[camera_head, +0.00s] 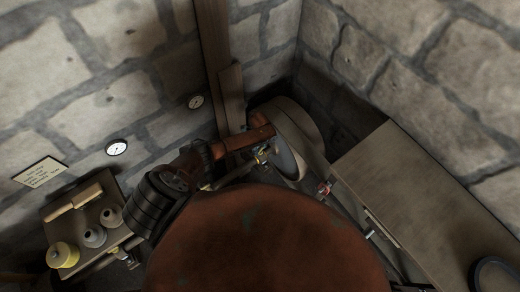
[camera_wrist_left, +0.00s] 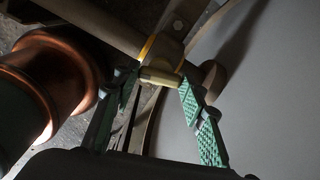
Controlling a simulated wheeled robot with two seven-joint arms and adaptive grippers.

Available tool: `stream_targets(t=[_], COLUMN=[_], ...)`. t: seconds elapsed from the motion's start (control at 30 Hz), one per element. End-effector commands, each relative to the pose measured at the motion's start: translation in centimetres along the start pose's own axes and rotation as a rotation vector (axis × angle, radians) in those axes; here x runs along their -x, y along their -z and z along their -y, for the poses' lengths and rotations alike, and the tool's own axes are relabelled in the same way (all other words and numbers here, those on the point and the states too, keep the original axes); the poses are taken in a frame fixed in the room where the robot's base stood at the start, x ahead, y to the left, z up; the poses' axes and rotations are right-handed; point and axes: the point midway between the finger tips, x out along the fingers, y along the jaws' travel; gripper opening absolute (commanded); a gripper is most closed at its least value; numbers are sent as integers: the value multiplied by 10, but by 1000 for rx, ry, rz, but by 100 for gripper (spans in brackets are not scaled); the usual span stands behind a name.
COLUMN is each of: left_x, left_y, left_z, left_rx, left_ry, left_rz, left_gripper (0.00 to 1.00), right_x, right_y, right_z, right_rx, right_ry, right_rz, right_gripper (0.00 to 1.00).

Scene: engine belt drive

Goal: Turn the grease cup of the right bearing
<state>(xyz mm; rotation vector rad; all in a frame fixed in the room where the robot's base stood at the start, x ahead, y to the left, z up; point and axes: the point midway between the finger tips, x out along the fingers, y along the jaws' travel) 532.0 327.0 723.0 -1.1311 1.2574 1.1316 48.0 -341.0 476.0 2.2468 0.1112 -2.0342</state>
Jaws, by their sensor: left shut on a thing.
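A small brass grease cup (camera_wrist_left: 158,76) sits below a bearing with a yellow edge (camera_wrist_left: 147,47) on a grey shaft (camera_wrist_left: 105,22). My left gripper (camera_wrist_left: 157,80) has green ridged fingers on both sides of the cup and is shut on it. In the head view, my rust-coloured left arm comes in from the left, and its gripper (camera_head: 262,153) is beside the large pale wheel (camera_head: 287,150). The cup is too small there to tell apart from the fingers. My right gripper is not in view.
A copper-coloured cylinder (camera_wrist_left: 75,80) is close to the left finger. At the left, a small table (camera_head: 112,190) holds oil cans (camera_head: 63,254). A wooden bench (camera_head: 410,185) stands at the right. A post (camera_head: 216,50) and stone walls are behind the wheel.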

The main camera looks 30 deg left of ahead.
Motion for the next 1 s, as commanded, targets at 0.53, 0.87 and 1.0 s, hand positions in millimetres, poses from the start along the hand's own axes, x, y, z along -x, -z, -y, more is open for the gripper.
stream_targets(t=[0.53, 0.87, 1.0], left_x=[0, 0, 0], left_y=[0, 0, 0], left_z=[0, 0, 0], left_rx=[-280, -305, -305], left_ry=[-1, -1, 0], left_rz=[1, 0, 0], left_gripper=[15, 15, 15], right_x=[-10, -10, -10], right_y=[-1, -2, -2], right_z=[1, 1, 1], right_rx=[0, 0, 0], right_ry=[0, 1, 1], right_rz=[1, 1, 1], right_gripper=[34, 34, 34])
